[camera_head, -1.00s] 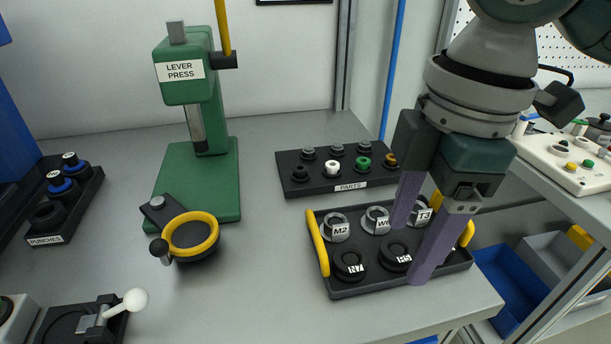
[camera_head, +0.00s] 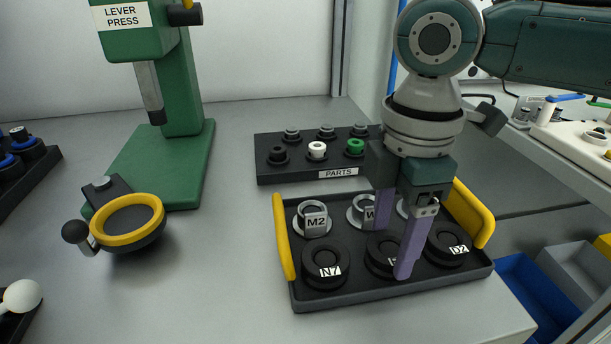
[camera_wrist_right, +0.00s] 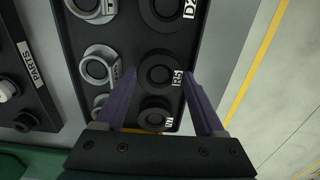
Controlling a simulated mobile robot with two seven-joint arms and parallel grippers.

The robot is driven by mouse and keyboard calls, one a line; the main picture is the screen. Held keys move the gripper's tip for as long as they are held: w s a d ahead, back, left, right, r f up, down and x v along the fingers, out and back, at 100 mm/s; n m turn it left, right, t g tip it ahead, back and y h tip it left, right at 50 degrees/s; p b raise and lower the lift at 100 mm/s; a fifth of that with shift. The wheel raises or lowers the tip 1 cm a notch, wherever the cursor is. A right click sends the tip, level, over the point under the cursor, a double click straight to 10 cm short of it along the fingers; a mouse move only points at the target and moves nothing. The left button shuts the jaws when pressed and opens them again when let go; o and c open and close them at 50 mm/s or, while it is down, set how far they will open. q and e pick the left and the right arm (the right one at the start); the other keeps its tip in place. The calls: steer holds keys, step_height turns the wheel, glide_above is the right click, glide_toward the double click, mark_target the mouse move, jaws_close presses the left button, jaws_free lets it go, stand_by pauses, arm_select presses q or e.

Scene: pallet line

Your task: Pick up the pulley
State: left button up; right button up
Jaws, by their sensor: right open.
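The tray (camera_head: 300,297) holds two rows of round pieces. The front row has black wheel-like pieces: N7 (camera_head: 325,262) at left, a middle one (camera_head: 376,258), and D2 (camera_head: 452,243) at right. Behind are grey metal pieces, among them M2 (camera_head: 312,220) and a W-tagged one (camera_head: 361,212). None is labelled as a pulley, so I cannot tell which is meant. My right gripper (camera_head: 393,252) is open, pointing down at the middle black piece. In the right wrist view that piece (camera_wrist_right: 158,73), tagged R5, shows between the fingertips. My left gripper is out of view.
The tray has yellow handles (camera_head: 284,238) at both ends. A parts rack (camera_head: 290,172) stands just behind it. A green lever press (camera_head: 180,95) and a yellow-ringed round fixture (camera_head: 128,220) stand to the left. The table between fixture and tray is clear.

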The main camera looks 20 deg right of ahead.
steer(key=shift+f, duration=0.8)
steer(key=shift+d, duration=0.1)
jaws_close()
steer(key=shift+r, duration=0.15)
